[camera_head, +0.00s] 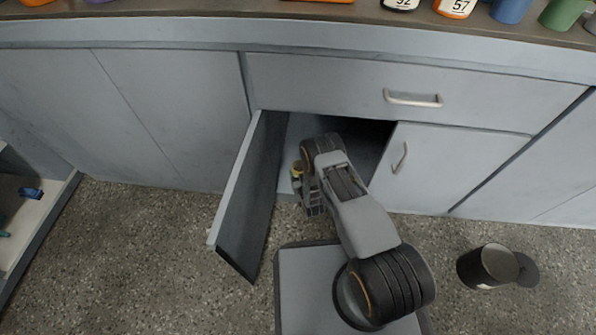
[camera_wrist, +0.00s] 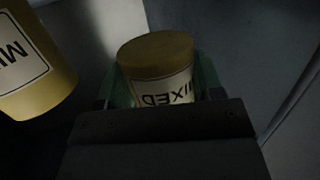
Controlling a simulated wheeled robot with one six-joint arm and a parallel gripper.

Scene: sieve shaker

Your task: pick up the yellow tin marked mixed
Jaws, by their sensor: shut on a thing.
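A yellow tin (camera_wrist: 157,55) with a pale label reading "MIXED" stands between the two fingers of my gripper (camera_wrist: 157,90) in the wrist view. The label appears upside down there. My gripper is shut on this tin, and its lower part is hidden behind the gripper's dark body. In the head view my gripper (camera_head: 313,200) is at the open cupboard, and a small yellow tin (camera_head: 297,170) shows just left of my arm, mostly hidden. I cannot tell which tin that is.
A second yellow tin (camera_wrist: 35,70), label partly reading "MI", stands close left in the wrist view. The open cupboard door (camera_head: 245,195) is left of my arm. A closed door (camera_head: 440,170) is right. A dark bin (camera_head: 487,266) stands on the floor.

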